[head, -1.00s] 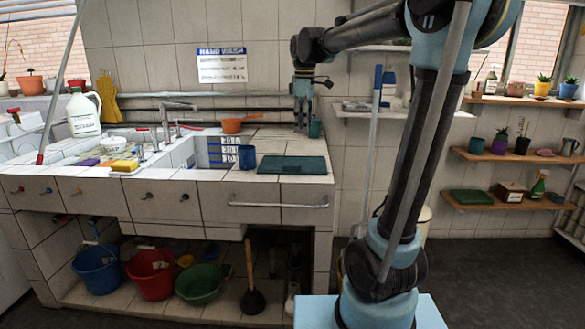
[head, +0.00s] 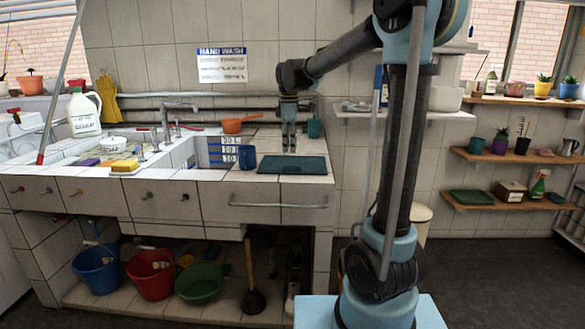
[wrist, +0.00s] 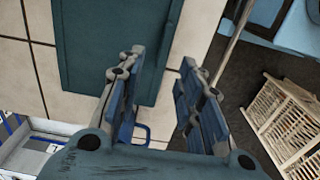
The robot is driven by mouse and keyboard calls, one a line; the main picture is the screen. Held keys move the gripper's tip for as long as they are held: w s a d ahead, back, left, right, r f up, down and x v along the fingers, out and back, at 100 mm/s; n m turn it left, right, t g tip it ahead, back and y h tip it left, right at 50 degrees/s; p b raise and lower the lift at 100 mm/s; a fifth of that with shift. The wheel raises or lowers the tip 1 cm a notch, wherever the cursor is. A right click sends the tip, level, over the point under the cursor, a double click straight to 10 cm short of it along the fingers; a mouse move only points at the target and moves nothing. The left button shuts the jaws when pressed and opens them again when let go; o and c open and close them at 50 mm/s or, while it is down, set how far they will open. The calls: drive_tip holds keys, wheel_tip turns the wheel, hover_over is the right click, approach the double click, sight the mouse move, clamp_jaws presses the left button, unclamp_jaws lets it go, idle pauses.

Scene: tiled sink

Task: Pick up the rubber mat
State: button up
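The rubber mat (head: 293,165) is a flat dark teal rectangle on the tiled counter, right of the sink.
A blue cup (head: 247,157) stands just left of the mat, and a teal cup (head: 314,129) stands behind it. An orange pan (head: 238,124) lies further back. A metal rail (head: 279,206) runs along the counter front. A wooden crate (wrist: 283,122) stands on the floor.

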wheel_tip(320, 180, down, 2)
drive_tip(key=shift+f, duration=0.1)
drive_tip(key=shift+s+d+f, duration=0.1)
drive_tip(key=shift+d+f, duration=0.05)
drive_tip(key=shift+f, duration=0.7)
drive_tip(key=shift+s+d+f, duration=0.1)
drive_tip(key=shift+d+f, duration=0.05)
drive_tip(key=shift+f, duration=0.75)
drive_tip(key=shift+d+f, duration=0.15)
drive_tip(key=shift+f, duration=0.7)
clamp_jaws()
